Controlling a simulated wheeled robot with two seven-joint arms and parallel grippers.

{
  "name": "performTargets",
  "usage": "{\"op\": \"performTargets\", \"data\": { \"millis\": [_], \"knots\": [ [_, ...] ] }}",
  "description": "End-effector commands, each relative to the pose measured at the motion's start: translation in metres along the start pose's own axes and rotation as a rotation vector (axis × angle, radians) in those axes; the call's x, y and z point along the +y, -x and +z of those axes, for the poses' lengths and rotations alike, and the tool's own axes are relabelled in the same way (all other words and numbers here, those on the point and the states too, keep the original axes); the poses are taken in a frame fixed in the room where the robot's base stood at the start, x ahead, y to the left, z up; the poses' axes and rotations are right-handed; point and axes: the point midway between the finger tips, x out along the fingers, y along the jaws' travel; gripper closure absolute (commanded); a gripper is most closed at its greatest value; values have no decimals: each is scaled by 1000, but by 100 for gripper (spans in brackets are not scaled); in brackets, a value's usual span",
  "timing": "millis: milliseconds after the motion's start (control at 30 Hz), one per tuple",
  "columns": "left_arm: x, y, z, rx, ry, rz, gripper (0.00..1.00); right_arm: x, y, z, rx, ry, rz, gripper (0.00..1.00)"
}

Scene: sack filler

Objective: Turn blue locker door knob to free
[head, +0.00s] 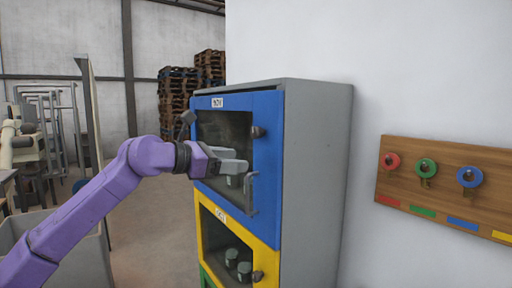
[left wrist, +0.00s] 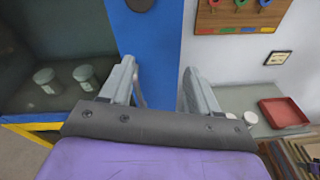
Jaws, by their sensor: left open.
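The blue locker door (head: 268,165) is the upper door of a grey cabinet and looks shut, with a dark window. Its dark round knob (head: 258,131) is at the upper right of the door frame; it also shows at the top edge of the left wrist view (left wrist: 140,4). A grey bar handle (head: 252,194) is lower on the same side. My left gripper (head: 244,166) is open and empty in front of the door, below the knob and near the handle. In the left wrist view its fingers (left wrist: 158,70) are spread apart. My right gripper is not in view.
Below is a yellow locker door (head: 262,252) with its own knob. A wooden board (head: 440,170) with red, green and blue ring-topped items hangs on the right wall. A red tray (left wrist: 284,112) is at the right in the left wrist view. Pallets (head: 190,85) stand at the back.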

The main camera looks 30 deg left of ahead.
Motion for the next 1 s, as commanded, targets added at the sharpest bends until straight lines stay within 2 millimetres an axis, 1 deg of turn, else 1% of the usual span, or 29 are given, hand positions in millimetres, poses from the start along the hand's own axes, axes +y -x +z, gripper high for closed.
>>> {"op": "performTargets", "data": {
  "millis": [33,100,167,200,267,500,633,700,800,1000],
  "knots": [
    [16,24,21,-66,33,15,39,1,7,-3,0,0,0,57],
    [27,46,36,-130,61,23,39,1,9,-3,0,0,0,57],
    [31,54,43,-156,71,26,39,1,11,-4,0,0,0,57],
    [32,53,46,-163,74,25,39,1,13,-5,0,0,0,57],
    [33,46,49,-163,75,24,39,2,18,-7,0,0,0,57],
    [34,-8,59,-158,75,23,39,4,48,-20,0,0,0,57],
    [35,-32,61,-158,74,24,39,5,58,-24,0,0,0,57],
    [34,-40,61,-160,74,24,39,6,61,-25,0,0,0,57],
    [34,-46,60,-161,74,26,39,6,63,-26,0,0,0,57],
    [34,-48,58,-162,74,26,39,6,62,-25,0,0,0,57]
  ]
}}
